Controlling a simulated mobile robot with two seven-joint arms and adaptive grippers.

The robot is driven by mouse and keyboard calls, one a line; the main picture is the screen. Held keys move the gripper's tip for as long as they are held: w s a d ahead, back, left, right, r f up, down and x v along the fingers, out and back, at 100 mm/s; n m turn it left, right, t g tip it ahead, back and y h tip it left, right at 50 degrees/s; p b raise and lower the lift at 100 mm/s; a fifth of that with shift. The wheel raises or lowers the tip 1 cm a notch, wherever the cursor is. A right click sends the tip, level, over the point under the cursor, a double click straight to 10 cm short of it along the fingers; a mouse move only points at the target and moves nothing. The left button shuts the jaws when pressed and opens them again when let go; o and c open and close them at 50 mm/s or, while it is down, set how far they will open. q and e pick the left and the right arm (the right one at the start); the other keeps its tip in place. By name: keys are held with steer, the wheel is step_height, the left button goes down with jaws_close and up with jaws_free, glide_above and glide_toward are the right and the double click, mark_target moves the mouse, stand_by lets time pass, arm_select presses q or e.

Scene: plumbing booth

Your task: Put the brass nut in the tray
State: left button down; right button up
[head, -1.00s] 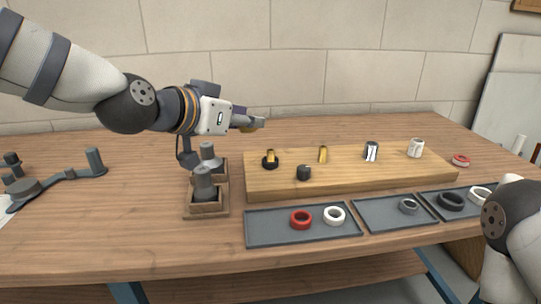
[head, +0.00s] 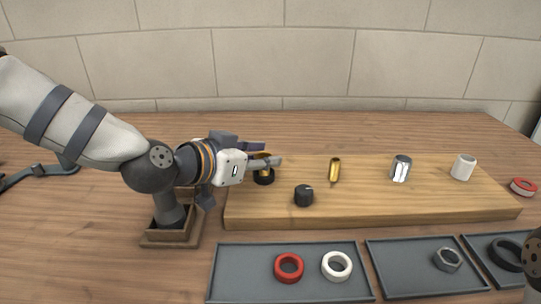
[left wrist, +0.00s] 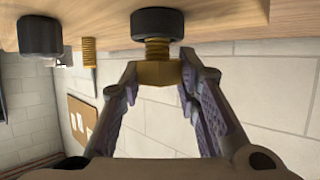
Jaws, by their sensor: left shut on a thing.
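My left gripper (head: 268,160) is at the left end of the wooden board, shut on the brass nut. In the left wrist view the brass nut (left wrist: 158,72) sits between the two fingertips, in line with the end of a brass threaded stub (left wrist: 157,48) that has a black collar (left wrist: 157,23) at its base. Whether the nut is threaded on the stub cannot be told. In the head view the fingers hide most of the nut; the black collar (head: 264,178) shows below. Three shallow grey trays lie in front: left (head: 232,272), middle (head: 400,275) and right (head: 480,243). My right gripper is out of view.
The board (head: 400,205) also carries a black cap (head: 304,195), a bare brass stub (head: 334,170), a chrome fitting (head: 401,168) and a white fitting (head: 463,167). The left tray holds a red ring (head: 289,267) and a white ring (head: 336,265); the middle one holds a grey nut (head: 447,259).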

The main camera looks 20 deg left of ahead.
arm_select(q)
steer(key=shift+s, duration=0.25)
steer(key=c, duration=1.2)
jaws_free()
steer(key=shift+w, duration=0.1)
steer(key=shift+r, duration=0.1)
